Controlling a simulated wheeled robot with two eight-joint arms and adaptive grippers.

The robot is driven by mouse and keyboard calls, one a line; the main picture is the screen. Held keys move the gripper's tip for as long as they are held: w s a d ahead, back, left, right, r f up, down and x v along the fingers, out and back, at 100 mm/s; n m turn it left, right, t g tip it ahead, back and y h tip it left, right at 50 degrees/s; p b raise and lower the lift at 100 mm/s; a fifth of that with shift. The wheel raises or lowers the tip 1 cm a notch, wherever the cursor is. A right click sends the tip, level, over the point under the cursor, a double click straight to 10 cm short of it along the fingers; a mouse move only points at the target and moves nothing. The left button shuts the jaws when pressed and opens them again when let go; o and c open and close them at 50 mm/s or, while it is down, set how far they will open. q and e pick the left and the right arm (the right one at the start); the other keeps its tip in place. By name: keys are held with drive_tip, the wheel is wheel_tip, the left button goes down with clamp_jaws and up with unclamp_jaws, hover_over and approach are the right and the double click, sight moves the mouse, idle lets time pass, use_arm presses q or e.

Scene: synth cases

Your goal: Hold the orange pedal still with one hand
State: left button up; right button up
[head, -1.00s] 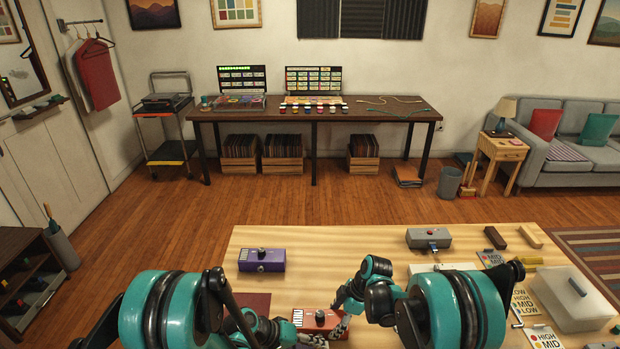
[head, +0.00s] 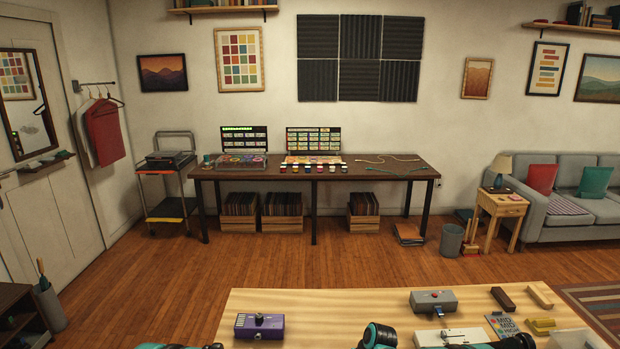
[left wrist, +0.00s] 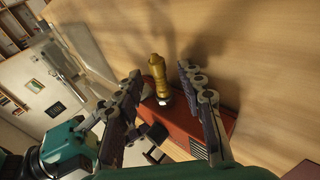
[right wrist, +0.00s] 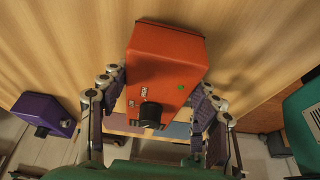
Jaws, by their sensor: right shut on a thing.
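The orange pedal (right wrist: 168,60), a box with a black knob and a green light, is between the fingers of my right gripper (right wrist: 162,80) in the right wrist view. That gripper is shut on it. In the left wrist view the orange pedal (left wrist: 190,122) lies under and between the fingers of my left gripper (left wrist: 160,70). My left gripper is open. A brass-coloured, ridged cylinder (left wrist: 157,72) with a silvery end sits between its fingers, with gaps showing on both sides. The head view does not show the orange pedal or either gripper's fingers.
A purple pedal (head: 259,326) stands at the left of the wooden table (head: 340,305). A grey pedal (head: 433,301) stands further right, with dark and light blocks and label cards near it. A long workbench (head: 370,172) stands by the far wall, with open floor between.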

use_arm(q)
drive_tip(key=v, duration=1.2)
drive_tip(key=shift+c, duration=0.3)
drive_tip(key=x, duration=1.2)
